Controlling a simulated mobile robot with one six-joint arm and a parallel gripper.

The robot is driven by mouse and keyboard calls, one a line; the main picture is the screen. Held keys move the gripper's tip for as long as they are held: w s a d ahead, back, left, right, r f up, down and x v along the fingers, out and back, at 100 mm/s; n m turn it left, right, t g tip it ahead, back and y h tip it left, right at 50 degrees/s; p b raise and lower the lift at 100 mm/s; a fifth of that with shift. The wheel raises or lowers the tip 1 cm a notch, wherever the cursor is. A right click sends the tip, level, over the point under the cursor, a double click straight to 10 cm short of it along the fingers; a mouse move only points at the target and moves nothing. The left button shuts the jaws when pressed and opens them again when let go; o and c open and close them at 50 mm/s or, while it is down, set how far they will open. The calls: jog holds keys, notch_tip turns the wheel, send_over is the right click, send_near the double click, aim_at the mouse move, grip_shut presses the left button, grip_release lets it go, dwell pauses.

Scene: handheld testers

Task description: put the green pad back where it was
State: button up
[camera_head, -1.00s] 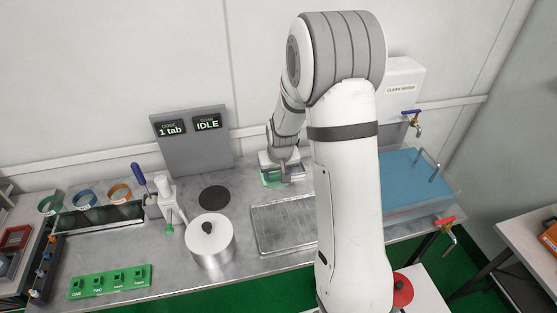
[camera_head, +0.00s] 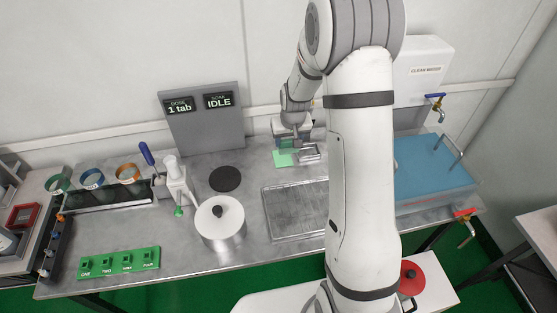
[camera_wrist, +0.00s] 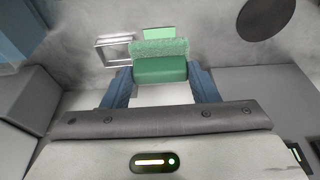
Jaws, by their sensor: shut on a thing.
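The green pad (camera_wrist: 160,70) is between the two blue fingers of my gripper (camera_wrist: 161,82) in the wrist view. It has a dark green body and a paler, rough face (camera_wrist: 160,48). My gripper is shut on it. In the head view my gripper (camera_head: 292,136) is near the back wall, and the pad is mostly hidden there. A flat light green patch (camera_head: 283,159) lies on the steel bench just in front of it. The patch also shows beyond the pad in the wrist view (camera_wrist: 158,33). I cannot tell the pad's exact height above the bench.
A small metal frame (camera_head: 308,153) stands right beside the patch. A steel tray (camera_head: 290,210) lies in front, and a blue-topped basin (camera_head: 425,170) is to the right. A black disc (camera_head: 225,179) and a lidded pot (camera_head: 220,222) are to the left.

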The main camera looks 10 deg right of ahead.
jog(key=w+f+b, duration=0.3)
jog(key=w+f, duration=0.1)
jog(key=w, duration=0.4)
jog(key=x, duration=0.3)
jog(key=s+p+x, duration=0.1)
jog(key=x, duration=0.5)
jog(key=shift+s+d+f+p, duration=0.1)
jog(key=shift+s+f+p, duration=0.15)
jog(key=shift+s+p, duration=0.05)
jog(key=shift+f, duration=0.25)
jog(key=shift+f, duration=0.1)
jog(key=shift+f+b, duration=0.15)
jog(key=shift+b, duration=0.15)
jog(key=o, duration=0.9)
jog(key=shift+o, duration=0.2)
